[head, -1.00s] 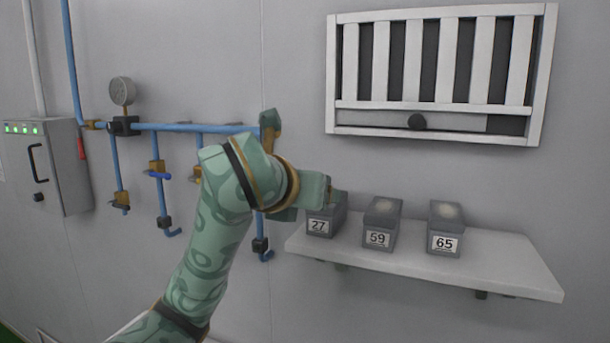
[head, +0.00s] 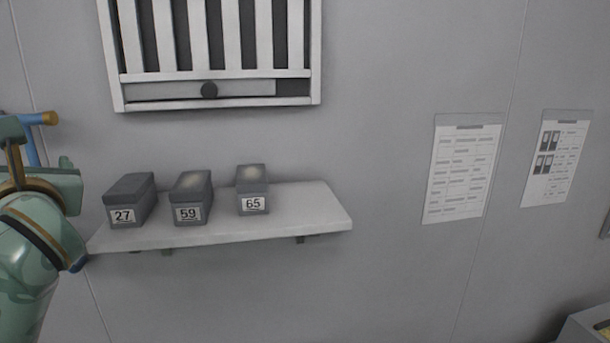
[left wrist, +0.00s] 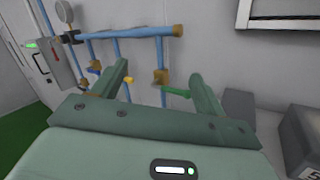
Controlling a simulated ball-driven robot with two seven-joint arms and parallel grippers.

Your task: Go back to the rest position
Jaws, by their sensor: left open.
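My left gripper (left wrist: 155,88) shows in the left wrist view with its two green fingers spread apart and nothing between them. Beyond the fingers are the wall and blue pipes with valves. In the head view my left arm is at the left edge, left of the shelf, and its fingertips are hard to make out. My right gripper is in neither view.
A white wall shelf (head: 300,213) holds three grey boxes labelled 27 (head: 124,216), 59 (head: 188,214) and 65 (head: 253,204). A louvred vent (head: 215,90) is above. Blue pipes (left wrist: 125,36) run along the wall. Two paper sheets (head: 462,170) hang right of the shelf.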

